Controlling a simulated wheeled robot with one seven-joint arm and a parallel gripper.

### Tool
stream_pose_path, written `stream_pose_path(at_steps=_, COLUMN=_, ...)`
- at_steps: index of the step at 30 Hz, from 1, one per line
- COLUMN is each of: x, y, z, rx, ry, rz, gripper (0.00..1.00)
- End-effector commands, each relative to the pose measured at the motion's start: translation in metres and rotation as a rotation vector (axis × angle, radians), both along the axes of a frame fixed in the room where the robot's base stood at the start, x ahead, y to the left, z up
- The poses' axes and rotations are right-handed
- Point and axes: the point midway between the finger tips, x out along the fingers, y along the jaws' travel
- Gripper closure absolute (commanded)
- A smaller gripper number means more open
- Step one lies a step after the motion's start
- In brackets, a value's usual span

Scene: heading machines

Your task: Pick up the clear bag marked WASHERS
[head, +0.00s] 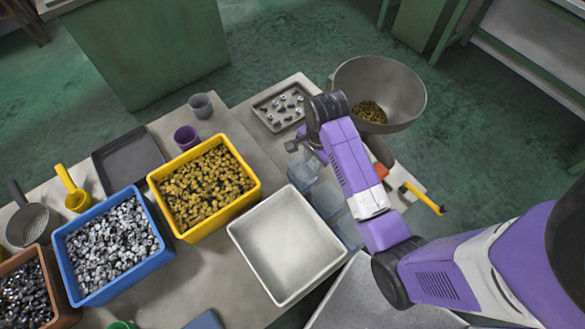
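Several clear bluish bags lie in a row beside the white tray, partly hidden under my arm. One bag (303,172) is at the far end, another bag (325,198) is in the middle, and a third bag (347,232) is nearer. No marking can be read on any of them, so I cannot tell which is WASHERS. My gripper (294,147) is just beyond the far bag, small and dark against the table. Whether its fingers are open or shut, or touch the bag, cannot be made out.
An empty white tray (246,226) stands left of the bags. Yellow (256,190), blue (166,254) and brown (70,310) bins of parts stand further left. A large grey bowl (410,85) and a small parts tray (262,118) are beyond. A yellow-handled tool (428,200) lies right.

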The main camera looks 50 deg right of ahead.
Motion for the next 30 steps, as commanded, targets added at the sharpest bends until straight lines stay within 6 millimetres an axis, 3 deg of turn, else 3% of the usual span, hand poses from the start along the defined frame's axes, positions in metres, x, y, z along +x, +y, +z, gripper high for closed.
stream_pose_path(at_steps=5, x=-0.015, y=0.009, z=-0.003, rx=0.039, ry=0.059, rz=-0.083, gripper=0.72)
stream_pose_path(at_steps=16, x=-0.011, y=0.009, z=-0.037, rx=0.038, ry=0.058, rz=-0.089, gripper=0.72)
stream_pose_path(at_steps=24, x=-0.007, y=0.01, z=-0.072, rx=0.037, ry=0.057, rz=-0.089, gripper=0.72)
stream_pose_path(at_steps=30, x=-0.006, y=0.009, z=-0.079, rx=0.037, ry=0.054, rz=-0.089, gripper=0.72)
